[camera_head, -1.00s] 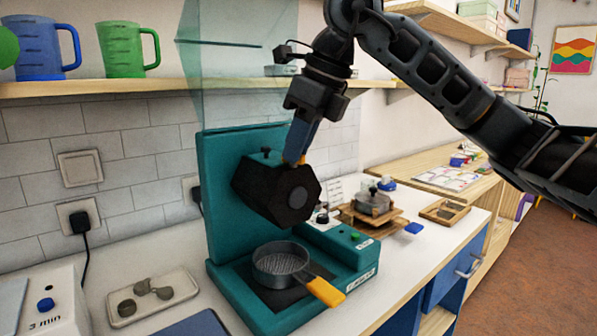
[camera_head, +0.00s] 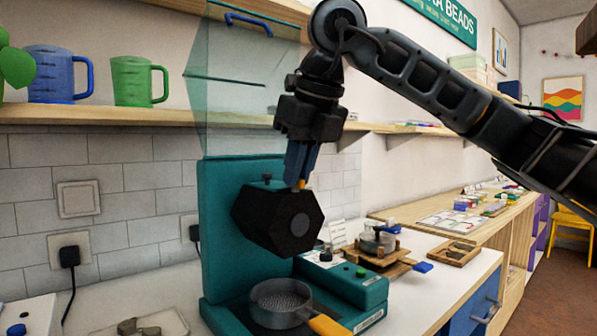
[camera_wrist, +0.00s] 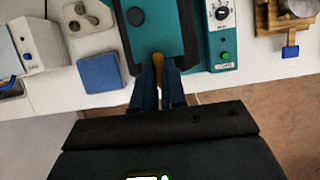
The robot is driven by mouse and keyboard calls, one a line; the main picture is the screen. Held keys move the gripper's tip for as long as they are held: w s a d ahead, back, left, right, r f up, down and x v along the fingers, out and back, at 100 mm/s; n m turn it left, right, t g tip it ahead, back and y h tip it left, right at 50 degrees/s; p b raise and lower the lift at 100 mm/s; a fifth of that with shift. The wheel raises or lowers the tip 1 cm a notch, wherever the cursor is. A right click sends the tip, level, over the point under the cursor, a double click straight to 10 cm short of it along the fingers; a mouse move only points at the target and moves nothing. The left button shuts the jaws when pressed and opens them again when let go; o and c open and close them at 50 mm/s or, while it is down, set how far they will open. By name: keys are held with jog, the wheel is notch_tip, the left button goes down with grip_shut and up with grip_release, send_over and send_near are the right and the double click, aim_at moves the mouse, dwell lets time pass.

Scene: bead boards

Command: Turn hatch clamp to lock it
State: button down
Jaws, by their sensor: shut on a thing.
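My gripper (camera_head: 298,182) points down at the upper front of a black hexagonal head (camera_head: 283,225) on a teal machine (camera_head: 222,190). Its blue fingers are shut on a small orange handle (camera_wrist: 158,62), which I take to be the hatch clamp. Only the handle's tip shows in the head view, and the fingers hide the rest. A clear teal hood (camera_head: 235,100) with a blue handle stands raised above the machine. I cannot tell the clamp's turn angle.
A grey pan (camera_head: 280,305) with an orange handle sits on the machine's base. A shelf (camera_head: 100,114) with blue and green jugs is behind. A control box (camera_head: 345,280) is at the right. Wooden trays (camera_head: 455,253) lie farther right.

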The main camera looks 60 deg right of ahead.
jog(key=c, duration=1.5)
grip_release()
jog(key=shift+o, duration=0.2)
jog(key=d+v, duration=0.1)
jog(key=v, duration=0.6)
jog(key=shift+a+r, duration=0.4)
jog(key=shift+a, duration=0.15)
jog(key=shift+s, duration=0.15)
